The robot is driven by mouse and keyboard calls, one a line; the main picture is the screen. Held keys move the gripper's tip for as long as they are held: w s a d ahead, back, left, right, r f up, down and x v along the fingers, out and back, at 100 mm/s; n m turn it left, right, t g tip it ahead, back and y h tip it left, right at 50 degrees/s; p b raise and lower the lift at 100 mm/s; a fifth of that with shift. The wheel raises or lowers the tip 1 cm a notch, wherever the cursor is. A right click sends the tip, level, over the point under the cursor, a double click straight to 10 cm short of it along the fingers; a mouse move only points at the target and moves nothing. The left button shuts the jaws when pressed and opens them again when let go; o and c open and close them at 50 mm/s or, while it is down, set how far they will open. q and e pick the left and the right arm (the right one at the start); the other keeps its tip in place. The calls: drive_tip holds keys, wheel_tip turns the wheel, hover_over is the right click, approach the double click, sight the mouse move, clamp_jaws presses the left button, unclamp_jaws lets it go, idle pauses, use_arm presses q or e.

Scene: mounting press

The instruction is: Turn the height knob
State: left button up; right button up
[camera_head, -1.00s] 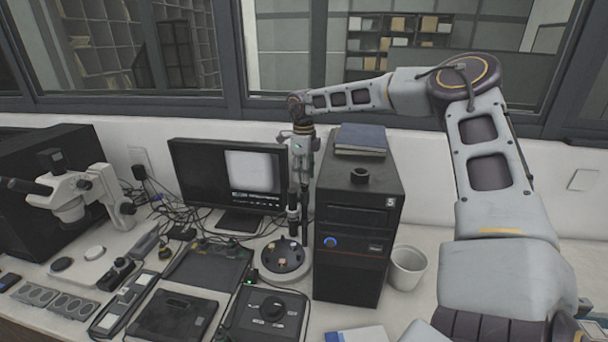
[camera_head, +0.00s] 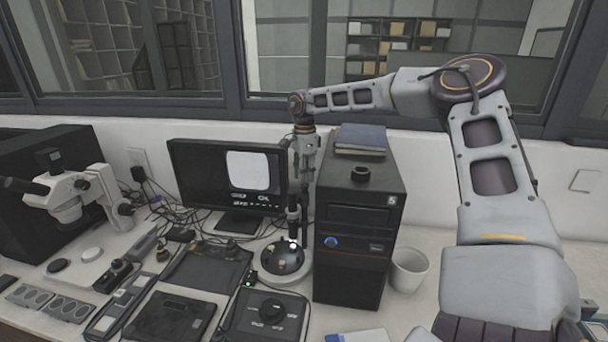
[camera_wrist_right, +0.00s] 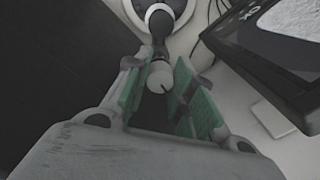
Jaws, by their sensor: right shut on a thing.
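The height knob (camera_wrist_right: 159,77) shows in the right wrist view as a pale rounded cap with a dark line, above a dark shaft. My right gripper (camera_wrist_right: 164,88) has its green pads on both sides of the knob and is shut on it. In the head view my right gripper (camera_head: 303,158) points down over the stand (camera_head: 293,208) between the monitor and the computer tower. The knob is hidden there by the gripper. The stand's round base (camera_head: 283,276) carries a dark disc with small pieces. My left gripper is not in view.
The monitor (camera_head: 190,187) stands close on the left of the gripper and the black computer tower (camera_head: 345,270) close on the right. A white cup (camera_head: 409,275) is right of the tower.

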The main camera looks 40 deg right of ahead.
drive_tip(key=shift+r+n, duration=0.1)
drive_tip(key=shift+n, duration=1.1)
clamp_jaws()
drive_tip(key=o, duration=1)
unclamp_jaws()
drive_tip(key=shift+o, duration=0.2)
drive_tip(key=shift+r, duration=0.1)
wheel_tip(320, 180, up, 12)
drive_tip(key=shift+s, duration=0.1)
idle(0.3)
